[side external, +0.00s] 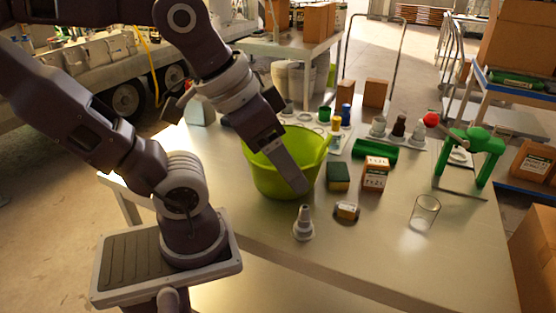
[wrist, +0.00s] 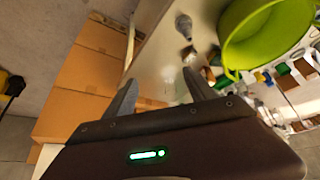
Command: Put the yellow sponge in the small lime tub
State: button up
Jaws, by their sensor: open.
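The lime tub (side external: 262,180) stands upright on the table, and its rim also shows at the upper right of the wrist view (wrist: 232,52). A small block with a dark green top and yellowish lower part, apparently the yellow sponge (side external: 338,178), sits on the table just right of the tub.
A grey nozzle-like piece (side external: 303,224), a small labelled block (side external: 347,211), an orange-and-white box (side external: 375,174) and a clear glass (side external: 424,213) stand near the sponge. A green press (side external: 470,150) is at the right. The table's front right is clear.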

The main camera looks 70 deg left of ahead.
jog(key=o, duration=0.4)
jog(key=shift+s+a, duration=0.3)
jog(key=shift+s, duration=0.2)
jog(key=shift+c, duration=0.2)
jog(key=o, duration=0.3)
jog(key=shift+f, duration=0.1)
